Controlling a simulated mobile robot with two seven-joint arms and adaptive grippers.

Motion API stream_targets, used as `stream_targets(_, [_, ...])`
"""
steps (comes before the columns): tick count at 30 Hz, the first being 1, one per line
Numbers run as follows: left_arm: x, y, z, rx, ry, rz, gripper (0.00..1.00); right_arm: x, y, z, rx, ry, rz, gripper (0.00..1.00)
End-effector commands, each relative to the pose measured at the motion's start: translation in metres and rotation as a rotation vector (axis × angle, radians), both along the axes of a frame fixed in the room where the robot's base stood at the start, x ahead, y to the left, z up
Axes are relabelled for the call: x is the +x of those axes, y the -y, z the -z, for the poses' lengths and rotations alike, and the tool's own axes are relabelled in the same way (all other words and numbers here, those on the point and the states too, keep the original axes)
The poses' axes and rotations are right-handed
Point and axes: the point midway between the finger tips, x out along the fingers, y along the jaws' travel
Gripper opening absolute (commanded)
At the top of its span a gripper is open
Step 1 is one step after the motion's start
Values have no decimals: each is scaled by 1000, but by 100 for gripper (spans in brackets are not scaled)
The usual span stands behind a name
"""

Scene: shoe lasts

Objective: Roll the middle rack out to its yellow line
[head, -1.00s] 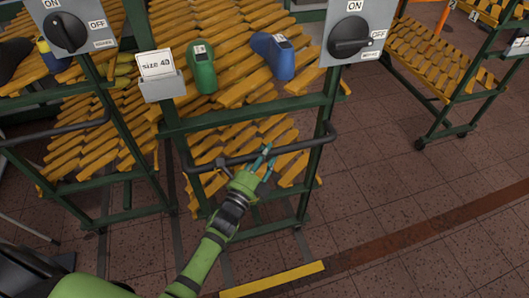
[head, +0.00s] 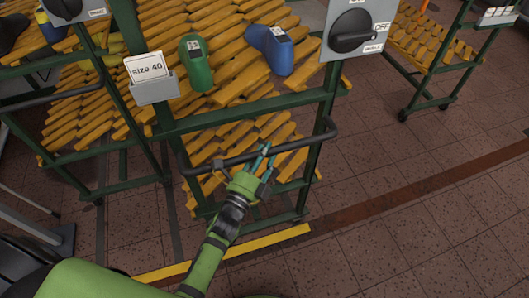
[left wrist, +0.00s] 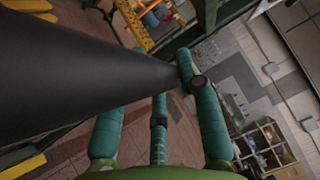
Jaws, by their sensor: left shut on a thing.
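The middle rack (head: 230,120) has a dark green frame, yellow slats and a black push bar (head: 323,140) across its front. A card reading "size 40" (head: 149,67) is clipped on it. My left gripper (head: 264,160) is shut on the push bar, which also crosses the left wrist view as a thick dark bar (left wrist: 80,55). The yellow line (head: 262,242) lies on the floor in front of the rack. The rack's front feet stand close behind it, with a small gap at the right. My arm covers part of the line. My right gripper is out of view.
A green shoe last (head: 196,64) and a blue one (head: 272,48) stand on the rack. A grey switch box (head: 354,32) is at its upper right. Another rack (head: 432,45) stands back right, and one stands close at left. The tiled floor (head: 400,220) at right is clear.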

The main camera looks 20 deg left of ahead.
Motion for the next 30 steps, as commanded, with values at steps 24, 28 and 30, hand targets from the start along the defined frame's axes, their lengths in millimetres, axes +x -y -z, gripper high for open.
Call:
stream_targets(24, [-6, 1, 2, -2, -4, 3, 59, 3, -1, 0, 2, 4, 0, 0])
stream_targets(28, [-22, -2, 5, -2, -6, 3, 59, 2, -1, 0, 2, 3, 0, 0])
stream_targets(30, [-37, -5, 7, -2, -7, 3, 59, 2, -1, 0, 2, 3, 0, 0])
